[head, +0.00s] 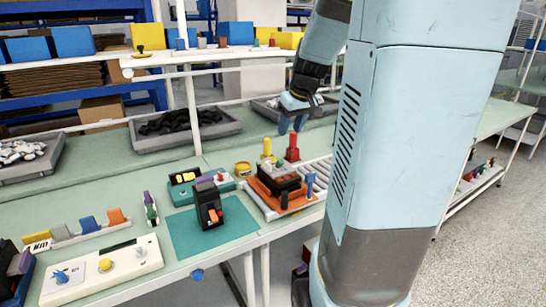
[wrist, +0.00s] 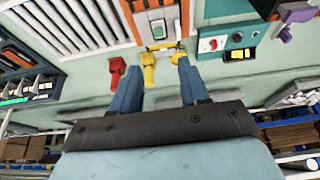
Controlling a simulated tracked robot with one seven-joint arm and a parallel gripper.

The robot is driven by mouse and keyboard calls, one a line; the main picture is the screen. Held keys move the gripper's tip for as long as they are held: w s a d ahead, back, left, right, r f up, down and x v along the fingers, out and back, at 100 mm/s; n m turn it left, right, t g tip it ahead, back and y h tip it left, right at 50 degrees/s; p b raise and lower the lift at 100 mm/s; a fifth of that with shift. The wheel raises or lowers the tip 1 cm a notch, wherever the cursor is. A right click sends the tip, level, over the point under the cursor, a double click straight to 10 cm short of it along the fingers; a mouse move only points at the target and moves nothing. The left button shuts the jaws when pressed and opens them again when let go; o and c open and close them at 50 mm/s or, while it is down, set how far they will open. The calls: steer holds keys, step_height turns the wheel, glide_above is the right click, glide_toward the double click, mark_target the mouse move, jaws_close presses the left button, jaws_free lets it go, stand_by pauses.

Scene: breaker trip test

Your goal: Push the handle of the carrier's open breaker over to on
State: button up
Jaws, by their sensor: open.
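The orange carrier (head: 264,201) sits on the rollers near the table's front edge, with a black breaker block (head: 280,180) on it. In the wrist view the orange carrier (wrist: 129,20) is at the top edge, and a green part (wrist: 157,29) shows on the block. I cannot tell the handle's position. A yellow upright (head: 267,150) and a red upright (head: 292,148) stand at the carrier's far side. My gripper (head: 292,123) is open and above that far side. In the wrist view its blue fingers (wrist: 157,75) are on both sides of the yellow upright (wrist: 148,68); contact is unclear.
Another black breaker (head: 207,204) stands on a teal mat (head: 180,234) left of the carrier. A teal unit with yellow windows (head: 186,178) is behind it. Rollers (head: 318,172) continue right. Grey trays (head: 188,138) stand at the back. A white control box (head: 100,270) is at front left.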

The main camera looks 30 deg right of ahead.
mark_target(281, 162)
steer(key=x, duration=1.4)
steer(key=shift+s+d, duration=0.1)
steer(key=shift+c, duration=0.3)
